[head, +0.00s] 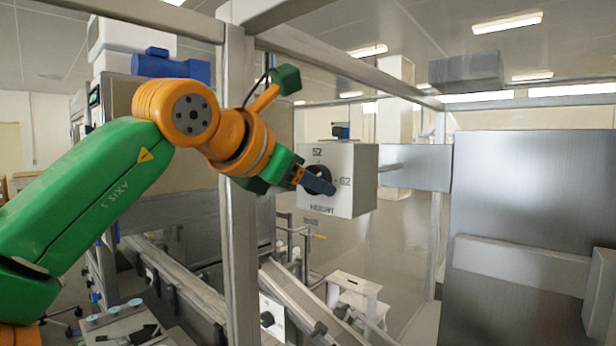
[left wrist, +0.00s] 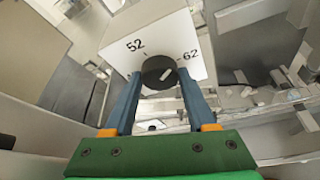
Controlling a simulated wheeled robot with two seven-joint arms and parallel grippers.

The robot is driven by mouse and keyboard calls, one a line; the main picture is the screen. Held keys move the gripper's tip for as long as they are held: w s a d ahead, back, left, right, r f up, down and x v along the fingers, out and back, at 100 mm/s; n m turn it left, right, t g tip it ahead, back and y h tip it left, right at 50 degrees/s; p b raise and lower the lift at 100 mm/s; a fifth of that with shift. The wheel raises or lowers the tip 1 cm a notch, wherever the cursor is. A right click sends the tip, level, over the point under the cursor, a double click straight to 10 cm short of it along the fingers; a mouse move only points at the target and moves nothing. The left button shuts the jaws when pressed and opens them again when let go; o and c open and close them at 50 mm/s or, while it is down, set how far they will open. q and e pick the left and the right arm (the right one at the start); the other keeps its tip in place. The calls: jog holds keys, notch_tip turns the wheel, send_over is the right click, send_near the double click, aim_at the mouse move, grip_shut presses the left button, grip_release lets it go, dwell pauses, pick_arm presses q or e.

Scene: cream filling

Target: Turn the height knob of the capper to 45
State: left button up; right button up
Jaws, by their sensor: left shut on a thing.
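The capper's height control is a light grey box (head: 350,180) with "HEIGHT" printed below a round black knob (head: 316,174). The numbers 52, above the knob, and 62, to its right, show on the face; I see no 45. My left gripper (head: 322,185) is at the knob, its blue fingers covering part of it. In the left wrist view the fingers stand on either side of the knob (left wrist: 158,70), shut on it. A small white mark shows on the knob there. My right gripper is not in view.
A grey metal frame post (head: 238,180) stands close behind my left arm. A bracket (head: 415,167) holds the box from the right. Conveyor rails (head: 175,285) run below, and a large metal panel (head: 525,190) stands at the right. Open space lies below the box.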

pick_arm(q)
jog(key=o, duration=1.4)
jog(key=shift+c, duration=0.2)
